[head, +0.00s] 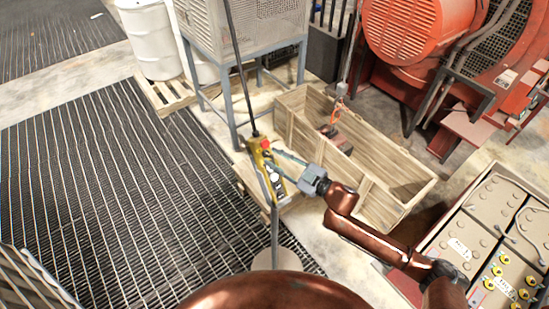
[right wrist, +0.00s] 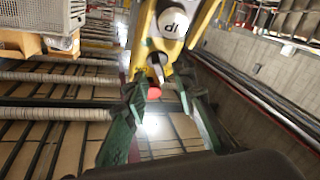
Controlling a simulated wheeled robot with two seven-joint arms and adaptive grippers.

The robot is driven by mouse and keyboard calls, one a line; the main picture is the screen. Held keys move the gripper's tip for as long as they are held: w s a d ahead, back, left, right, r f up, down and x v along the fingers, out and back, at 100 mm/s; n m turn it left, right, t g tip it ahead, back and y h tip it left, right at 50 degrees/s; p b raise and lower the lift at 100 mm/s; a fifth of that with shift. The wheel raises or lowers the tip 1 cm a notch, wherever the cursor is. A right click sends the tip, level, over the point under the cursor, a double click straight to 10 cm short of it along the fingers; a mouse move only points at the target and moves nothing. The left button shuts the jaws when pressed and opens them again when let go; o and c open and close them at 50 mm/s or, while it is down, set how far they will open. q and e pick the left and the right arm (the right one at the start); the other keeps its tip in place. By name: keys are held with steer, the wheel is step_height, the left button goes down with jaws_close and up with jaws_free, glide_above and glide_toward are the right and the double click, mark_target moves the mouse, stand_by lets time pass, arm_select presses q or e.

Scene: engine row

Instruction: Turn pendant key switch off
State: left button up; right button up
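The yellow pendant (head: 259,158) hangs from a dark cable at the middle of the head view, with a red button (head: 265,143) near its cable end. In the right wrist view the pendant (right wrist: 190,45) shows a white round button (right wrist: 170,23), a small metallic piece that looks like the key switch (right wrist: 156,61), and the red button (right wrist: 154,93). I cannot tell the key's setting. My right gripper (head: 279,164) is at the pendant's face, fingers apart. In the right wrist view its green fingers (right wrist: 160,88) stand either side of the key area; contact is unclear. My left gripper is out of view.
A wooden crate (head: 385,208) stands behind my right arm. A battery tray (head: 475,235) is at the lower right, orange machinery (head: 405,30) at the upper right. A mesh cabinet (head: 265,40) stands behind the pendant. Floor grating (head: 110,190) lies open to the left.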

steer(key=v, duration=1.1)
steer(key=shift+s+d, duration=0.1)
